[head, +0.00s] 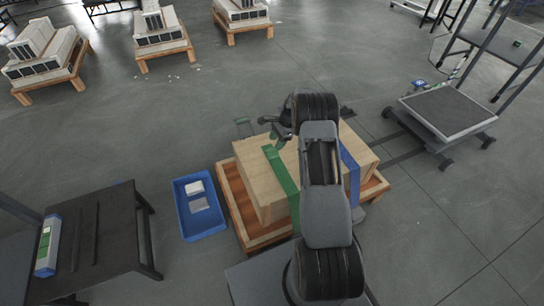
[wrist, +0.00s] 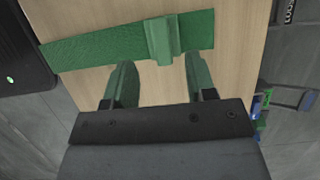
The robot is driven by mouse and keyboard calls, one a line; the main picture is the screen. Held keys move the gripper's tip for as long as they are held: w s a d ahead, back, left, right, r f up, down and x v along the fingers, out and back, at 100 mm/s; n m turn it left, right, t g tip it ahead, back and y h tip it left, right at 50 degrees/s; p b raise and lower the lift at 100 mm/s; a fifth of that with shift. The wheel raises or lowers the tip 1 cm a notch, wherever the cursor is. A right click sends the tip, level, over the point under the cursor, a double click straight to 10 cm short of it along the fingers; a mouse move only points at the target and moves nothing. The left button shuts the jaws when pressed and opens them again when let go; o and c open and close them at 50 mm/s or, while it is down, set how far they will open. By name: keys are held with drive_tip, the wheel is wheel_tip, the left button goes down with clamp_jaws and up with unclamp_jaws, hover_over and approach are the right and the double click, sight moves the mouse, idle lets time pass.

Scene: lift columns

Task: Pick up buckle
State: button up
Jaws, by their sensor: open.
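The green buckle (wrist: 162,40) sits on a green strap (wrist: 95,46) that lies across a wooden box (wrist: 237,40). In the wrist view it stands out from the strap, just ahead of the gap between my fingertips. My gripper (wrist: 158,66) is open and empty, with one green finger on either side of that gap. In the head view the green strap (head: 281,174) runs over the left part of the box (head: 248,168). My gripper (head: 276,138) is by the box's far edge there, and the buckle cannot be made out clearly.
The box stands on a wooden pallet (head: 233,206), with a blue strap (head: 350,172) at its right. A blue tray (head: 205,225) lies to the left, beside a dark table (head: 100,235). A platform cart (head: 447,112) stands at the right. Open floor lies beyond the box.

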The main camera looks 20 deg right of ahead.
sight(272, 149)
drive_tip(key=shift+b+x, duration=1.35)
drive_tip(key=shift+x, duration=1.45)
drive_tip(key=shift+w, duration=0.1)
drive_tip(key=shift+r, duration=0.1)
drive_tip(key=c, duration=0.7)
wheel_tip(272, 149, up, 10)
drive_tip(key=p, duration=0.4)
drive_tip(key=shift+r, duration=0.1)
drive_tip(key=shift+r+p, duration=0.3)
drive_tip(key=shift+p, duration=0.2)
